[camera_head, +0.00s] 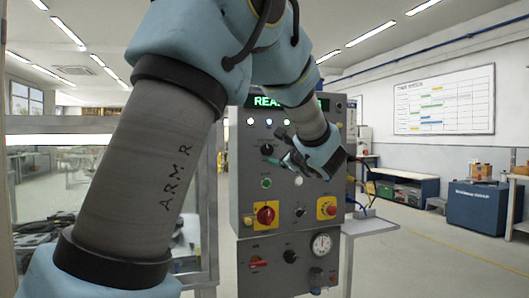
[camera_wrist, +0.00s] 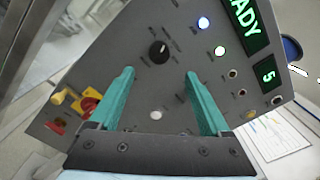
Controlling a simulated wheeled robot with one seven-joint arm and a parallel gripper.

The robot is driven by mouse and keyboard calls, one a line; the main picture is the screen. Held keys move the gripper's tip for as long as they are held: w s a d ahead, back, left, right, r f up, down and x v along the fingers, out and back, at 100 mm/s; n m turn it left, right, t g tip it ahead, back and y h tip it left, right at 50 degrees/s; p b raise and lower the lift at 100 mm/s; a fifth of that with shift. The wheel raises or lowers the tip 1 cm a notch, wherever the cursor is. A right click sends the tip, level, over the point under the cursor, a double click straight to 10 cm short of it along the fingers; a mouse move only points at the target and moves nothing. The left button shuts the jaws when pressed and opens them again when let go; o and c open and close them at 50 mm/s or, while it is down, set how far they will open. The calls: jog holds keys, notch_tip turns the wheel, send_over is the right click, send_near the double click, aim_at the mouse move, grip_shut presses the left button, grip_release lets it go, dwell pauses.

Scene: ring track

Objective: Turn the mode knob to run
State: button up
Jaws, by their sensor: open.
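The grey control panel (camera_head: 245,190) stands ahead of my arm. A black round knob (camera_wrist: 159,52) with a white pointer mark shows in the wrist view; it also shows in the head view (camera_head: 267,149). The lettering around it is too small to read. My gripper (camera_wrist: 160,73) is open and empty, its two teal fingers pointing at the panel. In the wrist view the knob lies between and just beyond the fingertips; the fingers appear apart from it. In the head view my gripper (camera_head: 274,160) is close to the knob's lower right, and my wrist hides part of the panel.
A red switch on yellow (camera_head: 265,215) and a red button on yellow (camera_head: 327,207) are lower. A side table (camera_head: 370,226) stands right.

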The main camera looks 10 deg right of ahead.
aim_at(269, 150)
jog(key=w, duration=0.3)
jog(key=w+p, duration=0.1)
jog(key=w, duration=0.2)
jog(key=w+a+p, duration=0.1)
jog(key=w, duration=0.2)
jog(key=shift+w+a, duration=0.1)
jog(key=shift+f, duration=0.1)
grip_shut()
dwell(0.3)
